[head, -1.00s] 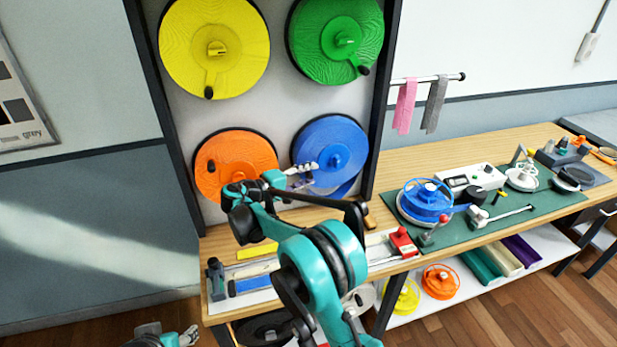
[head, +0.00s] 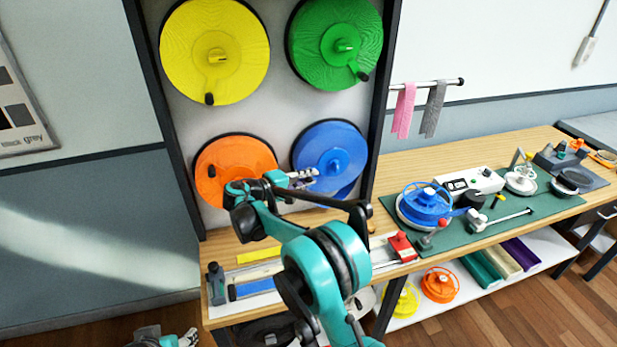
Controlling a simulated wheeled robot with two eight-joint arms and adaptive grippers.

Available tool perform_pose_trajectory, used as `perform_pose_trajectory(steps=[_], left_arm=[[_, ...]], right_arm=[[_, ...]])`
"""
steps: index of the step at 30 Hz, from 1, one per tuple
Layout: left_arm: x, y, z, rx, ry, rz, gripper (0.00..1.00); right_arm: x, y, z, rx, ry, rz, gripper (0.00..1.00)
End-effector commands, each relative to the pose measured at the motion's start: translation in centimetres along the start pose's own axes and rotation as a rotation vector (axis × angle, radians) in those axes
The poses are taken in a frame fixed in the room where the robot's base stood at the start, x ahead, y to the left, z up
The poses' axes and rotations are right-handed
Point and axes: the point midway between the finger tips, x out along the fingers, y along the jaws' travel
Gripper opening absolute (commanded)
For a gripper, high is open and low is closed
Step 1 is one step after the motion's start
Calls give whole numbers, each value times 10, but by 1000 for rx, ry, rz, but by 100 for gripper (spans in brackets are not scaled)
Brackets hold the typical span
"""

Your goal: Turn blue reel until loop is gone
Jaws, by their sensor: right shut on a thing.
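The blue reel (head: 328,145) is mounted at the lower right of the upright board, with a raised hub in its middle. A short stretch of blue strap (head: 346,190) hangs below its lower right edge; the rest of any loop is hidden behind my arm. My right gripper (head: 304,178) is at the reel's lower left edge, shut on what seems to be the reel's crank knob, which the fingers hide. My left gripper (head: 188,338) is low at the bottom left edge, away from the board, and its jaws are not clear.
Yellow (head: 235,50), green (head: 310,45) and orange (head: 225,155) reels share the board. The bench carries a small blue reel (head: 425,203) on a green mat (head: 470,228) and a red-ended rail (head: 402,246). Pink and grey straps hang from a rod.

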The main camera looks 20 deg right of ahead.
Motion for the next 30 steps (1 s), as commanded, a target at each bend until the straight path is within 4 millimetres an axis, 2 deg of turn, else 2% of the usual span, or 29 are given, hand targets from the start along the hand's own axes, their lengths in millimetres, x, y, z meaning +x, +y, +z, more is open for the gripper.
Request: perform_pose_trajectory(steps=[1, 18, 30], left_arm=[[-8, 0, -5, 0, 0, 0, 53], [-74, 0, -53, 0, 0, 0, 53], [-104, 0, -74, 0, 0, 0, 53]], right_arm=[[-2, 7, -1, 10, 0, -24, 0], [-7, 57, -2, 201, -3, -480, 0], [3, 84, 2, 333, -2, -796, 0]])
